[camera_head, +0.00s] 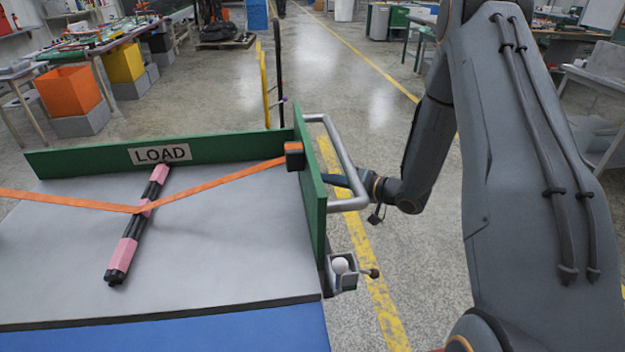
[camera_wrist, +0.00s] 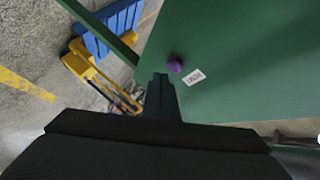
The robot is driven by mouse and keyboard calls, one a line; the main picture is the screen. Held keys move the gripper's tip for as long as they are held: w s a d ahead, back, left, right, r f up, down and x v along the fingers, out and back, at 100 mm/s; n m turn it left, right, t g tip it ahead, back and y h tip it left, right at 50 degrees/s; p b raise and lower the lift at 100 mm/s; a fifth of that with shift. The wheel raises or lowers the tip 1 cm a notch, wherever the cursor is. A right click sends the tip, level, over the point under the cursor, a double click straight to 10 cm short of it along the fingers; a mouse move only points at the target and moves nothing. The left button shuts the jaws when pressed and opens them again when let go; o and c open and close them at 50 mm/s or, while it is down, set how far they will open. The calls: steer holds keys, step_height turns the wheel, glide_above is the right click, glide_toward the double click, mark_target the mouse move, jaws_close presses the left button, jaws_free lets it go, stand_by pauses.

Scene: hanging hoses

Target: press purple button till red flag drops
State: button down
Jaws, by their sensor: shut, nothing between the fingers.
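The purple button (camera_wrist: 175,64) is a small round knob on a green panel (camera_wrist: 235,60) in the wrist view, with a small white label (camera_wrist: 194,77) beside it. My gripper (camera_wrist: 160,78) is shut and empty. Its dark tips show just below and left of the button in that view; I cannot tell whether they touch it or the panel. In the head view my gripper (camera_head: 340,181) is at the outer right side of the green end board (camera_head: 311,190), by the grey handle. The button is hidden there. I cannot make out a red flag in either view.
A grey tube handle (camera_head: 348,160) sticks out close around my gripper. An orange strap (camera_head: 220,184) crosses the grey bed over a pink-and-black bar (camera_head: 124,252).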

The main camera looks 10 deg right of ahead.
steer(key=shift+d, duration=2.5)
